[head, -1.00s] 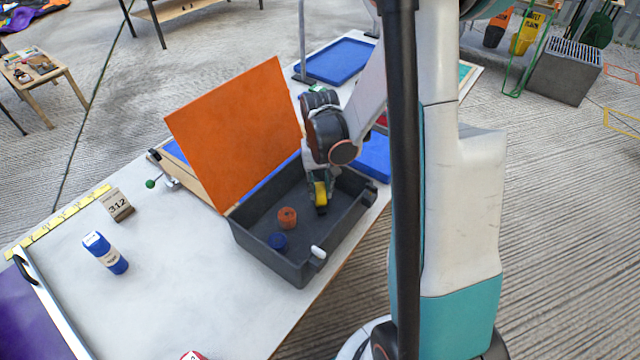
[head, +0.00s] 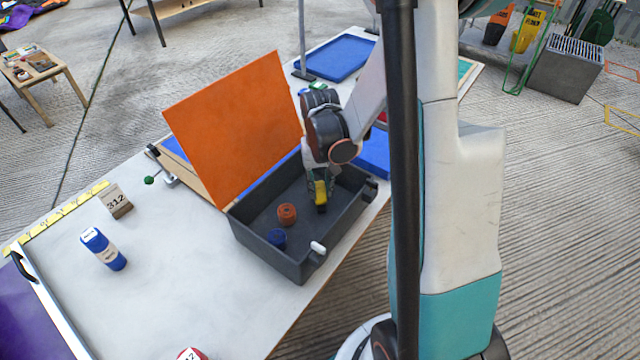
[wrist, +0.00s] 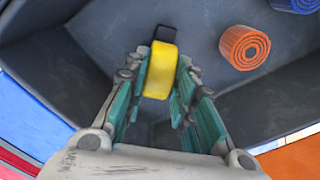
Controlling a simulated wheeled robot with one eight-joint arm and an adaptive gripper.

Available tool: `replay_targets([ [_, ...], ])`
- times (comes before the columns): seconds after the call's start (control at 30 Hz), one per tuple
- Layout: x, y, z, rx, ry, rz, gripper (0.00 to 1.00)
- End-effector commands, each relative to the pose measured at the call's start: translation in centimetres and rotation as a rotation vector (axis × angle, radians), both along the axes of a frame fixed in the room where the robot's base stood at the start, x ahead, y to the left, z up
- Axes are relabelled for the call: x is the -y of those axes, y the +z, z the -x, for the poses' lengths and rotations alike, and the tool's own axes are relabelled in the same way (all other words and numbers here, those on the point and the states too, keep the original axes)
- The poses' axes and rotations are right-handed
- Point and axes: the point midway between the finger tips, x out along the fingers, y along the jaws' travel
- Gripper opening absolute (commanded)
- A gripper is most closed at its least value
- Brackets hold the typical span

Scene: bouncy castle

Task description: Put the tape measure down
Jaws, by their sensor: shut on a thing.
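The yellow tape measure (head: 320,191) with a black end is held in my gripper (head: 318,180), inside the dark grey box (head: 290,272) with the raised orange lid (head: 235,130). In the wrist view the tape measure (wrist: 160,72) sits between the teal-padded fingers of my gripper (wrist: 160,85), over the box floor (wrist: 205,30). I cannot tell whether the tape measure touches the floor. An orange roll (head: 287,214) and a blue roll (head: 277,237) lie in the box, apart from my gripper.
A yellow ruler strip (head: 60,218) runs along the edge. A blue tray (head: 340,60) lies behind. The box walls surround my gripper closely.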

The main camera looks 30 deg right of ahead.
Motion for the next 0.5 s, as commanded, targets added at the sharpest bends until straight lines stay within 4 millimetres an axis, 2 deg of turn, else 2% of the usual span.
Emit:
replay_targets([
  [0.03, 0.00, -0.07, 0.00, 0.000, 0.000, 0.000, 0.29],
  [0.1, 0.00, -0.02, 0.00, 0.000, 0.000, 0.000, 0.45],
  [0.13, 0.00, -0.01, 0.00, 0.000, 0.000, 0.000, 0.48],
  [0.5, 0.00, 0.17, -0.01, 0.000, 0.000, 0.000, 0.48],
])
